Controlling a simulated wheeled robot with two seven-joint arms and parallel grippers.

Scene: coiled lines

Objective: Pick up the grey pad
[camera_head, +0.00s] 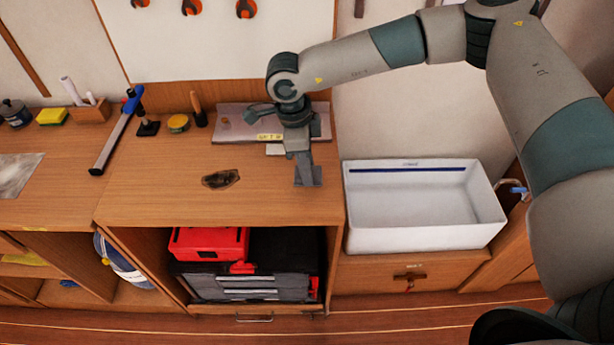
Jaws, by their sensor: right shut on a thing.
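My right gripper (302,157) reaches down over the right part of the wooden worktop. It is shut on a small grey piece (308,177), which looks like the grey pad. The pad is at the fingertips, near the right edge of the worktop. The fingers hide part of it, and I cannot tell whether it touches the wood. My left gripper is not in view.
A grey tray (235,124) lies behind the gripper. A dark patch (220,179) is on the worktop to the left. A blue-and-black bar tool (115,135) lies farther left. A white basin (420,205) stands right; a red toolbox (208,243) sits below.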

